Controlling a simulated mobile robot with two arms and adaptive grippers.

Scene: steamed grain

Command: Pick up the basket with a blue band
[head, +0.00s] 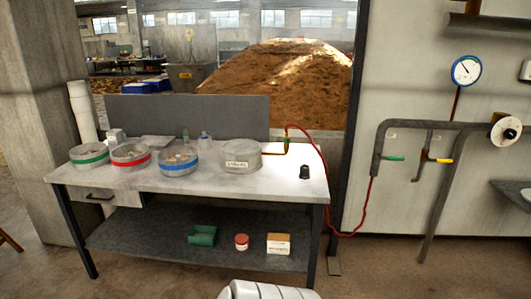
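The basket with a blue band (178,168) is a round, shallow container on the white-topped table (290,185). It is the third from the left in a row, with pale contents showing inside. To its left stand a basket with a red band (131,162) and a basket with a green band (89,159). To its right is a grey lidded container (240,166) with a label. Neither of my grippers shows in the head view, and nothing touches the blue-banded basket.
A red hose (368,205) runs from the table to wall pipes on the right. A small black knob-like object (304,172) sits at the tabletop's right. Floor in front looks clear.

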